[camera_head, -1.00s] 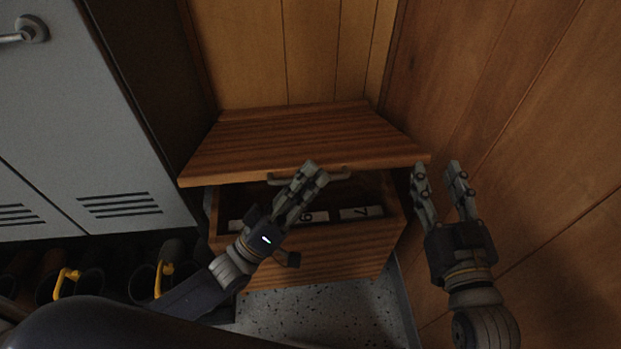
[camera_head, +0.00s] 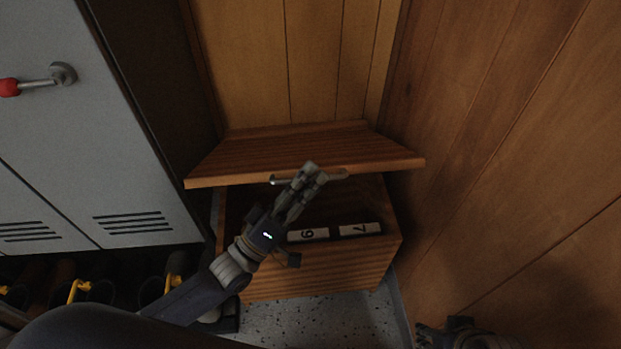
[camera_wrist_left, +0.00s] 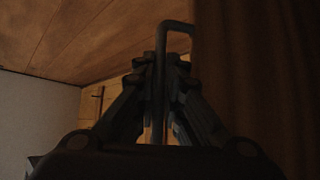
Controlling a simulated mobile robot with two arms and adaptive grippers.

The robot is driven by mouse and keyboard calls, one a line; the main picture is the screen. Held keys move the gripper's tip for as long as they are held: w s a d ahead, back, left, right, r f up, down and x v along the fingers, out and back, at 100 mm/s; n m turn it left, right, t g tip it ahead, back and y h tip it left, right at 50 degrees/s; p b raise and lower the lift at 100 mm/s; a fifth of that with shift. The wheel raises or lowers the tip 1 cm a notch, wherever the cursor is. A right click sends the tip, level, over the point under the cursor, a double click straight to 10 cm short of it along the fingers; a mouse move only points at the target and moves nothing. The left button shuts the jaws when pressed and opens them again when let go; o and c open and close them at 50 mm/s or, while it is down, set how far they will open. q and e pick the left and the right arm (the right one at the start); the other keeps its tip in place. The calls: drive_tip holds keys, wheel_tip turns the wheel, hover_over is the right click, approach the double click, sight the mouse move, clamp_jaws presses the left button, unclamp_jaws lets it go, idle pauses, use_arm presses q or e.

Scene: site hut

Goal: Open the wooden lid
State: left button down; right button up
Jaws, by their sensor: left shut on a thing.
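The wooden lid (camera_head: 285,150) of a wooden chest (camera_head: 330,265) stands part open, its front edge raised above the box. A metal bar handle (camera_head: 335,175) runs along the lid's front edge. My left gripper (camera_head: 309,174) is shut on that handle. In the left wrist view the handle (camera_wrist_left: 176,24) rises between the fingers of my left gripper (camera_wrist_left: 160,62), beside the dark lid (camera_wrist_left: 250,70).
A grey locker (camera_head: 90,130) with a red-tipped handle stands left. Wood panel walls close in behind and at the right (camera_head: 510,130). Boots with yellow loops (camera_head: 80,288) stand below the locker.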

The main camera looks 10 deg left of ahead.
use_arm(q)
drive_tip(key=shift+w+r, duration=0.1)
drive_tip(key=shift+r, duration=0.15)
drive_tip(key=shift+w+a+r, duration=0.1)
drive_tip(key=shift+r, duration=0.05)
drive_tip(key=shift+p, duration=0.3)
